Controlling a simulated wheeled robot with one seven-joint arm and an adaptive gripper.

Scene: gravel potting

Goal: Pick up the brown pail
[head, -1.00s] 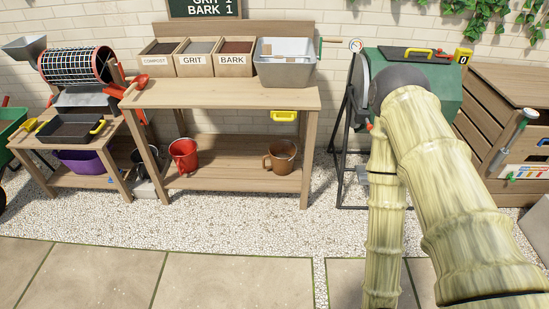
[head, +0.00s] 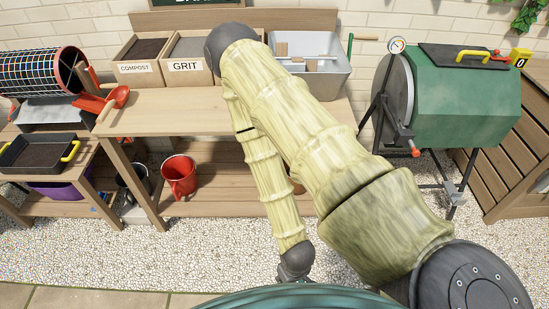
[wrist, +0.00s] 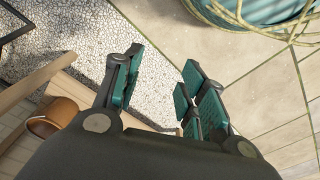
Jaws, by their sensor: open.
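The brown pail (wrist: 58,114) lies at the left edge of the wrist view, on the wooden lower shelf of the potting bench. In the head view it is almost wholly hidden behind my arm, with only a sliver of brown (head: 297,187) showing. My gripper (wrist: 158,84) is open and empty in the wrist view, with its teal-padded fingers apart over gravel. The pail is to the left of the fingers, clear of them. The gripper's fingers cannot be made out in the head view.
A red pail (head: 180,177) stands on the same shelf. The bench top (head: 190,116) above it bears compost and grit boxes and a grey metal tub (head: 318,84). A green drum (head: 465,100) on a stand is at the right. Gravel and paving in front are free.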

